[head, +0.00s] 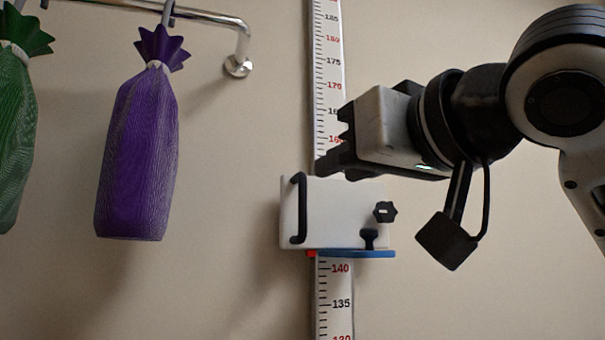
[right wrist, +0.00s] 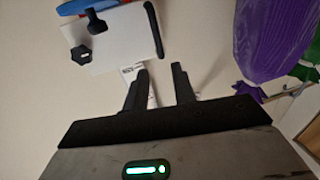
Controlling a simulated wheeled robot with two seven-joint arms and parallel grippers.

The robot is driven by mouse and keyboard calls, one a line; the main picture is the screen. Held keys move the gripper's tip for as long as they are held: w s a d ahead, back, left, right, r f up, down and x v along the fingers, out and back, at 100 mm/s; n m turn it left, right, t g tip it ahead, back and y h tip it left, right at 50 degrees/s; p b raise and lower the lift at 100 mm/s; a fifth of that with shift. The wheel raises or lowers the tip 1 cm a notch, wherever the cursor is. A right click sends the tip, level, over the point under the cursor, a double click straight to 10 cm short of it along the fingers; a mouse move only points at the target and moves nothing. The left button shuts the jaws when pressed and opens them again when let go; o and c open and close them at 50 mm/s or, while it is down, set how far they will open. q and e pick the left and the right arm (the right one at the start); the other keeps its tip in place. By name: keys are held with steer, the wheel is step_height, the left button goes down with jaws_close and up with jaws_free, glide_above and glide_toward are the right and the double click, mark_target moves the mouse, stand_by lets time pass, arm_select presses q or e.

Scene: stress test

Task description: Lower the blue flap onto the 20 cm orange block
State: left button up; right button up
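The blue flap (head: 360,254) sticks out level from the bottom of a white slider box (head: 335,215) on the wall ruler, just above the 140 mark. The box has a black bar handle (head: 298,208) on its left and a black knob (head: 385,212) on its right. The flap shows at the top of the right wrist view (right wrist: 82,6). My right gripper (head: 335,138) is above the box, with its fingers apart and nothing between them; they also stand apart in the right wrist view (right wrist: 162,72). The 20 cm orange block and my left gripper are not in view.
The wall ruler (head: 328,60) runs upright behind the slider. A purple bag (head: 140,155) and a green bag (head: 14,130) hang from a metal rail (head: 215,20) at the left. The wall between the purple bag and the slider is clear.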

mark_target(305, 184)
steer(key=p+x, duration=0.3)
steer(key=x, duration=0.6)
steer(key=shift+w+a, duration=0.2)
steer(key=shift+w, duration=0.15)
steer(key=shift+c, duration=0.3)
steer(key=shift+f, duration=0.1)
jaws_close()
